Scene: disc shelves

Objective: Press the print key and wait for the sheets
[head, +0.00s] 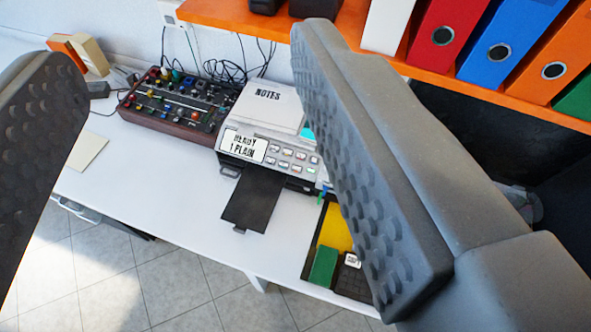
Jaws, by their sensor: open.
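The printer (228,172) stands on the white desk, a little right of the picture's middle. The black output tray (258,203) sticks out in front and looks empty. The right finger hides the printer's right side.
A mixer-like box with knobs (172,108) stands left of the printer, with cables behind. An orange shelf (240,18) holding coloured binders (440,35) runs above. A dark tray (312,262) with green and yellow items lies at right. The desk (150,185) is clear at front left.

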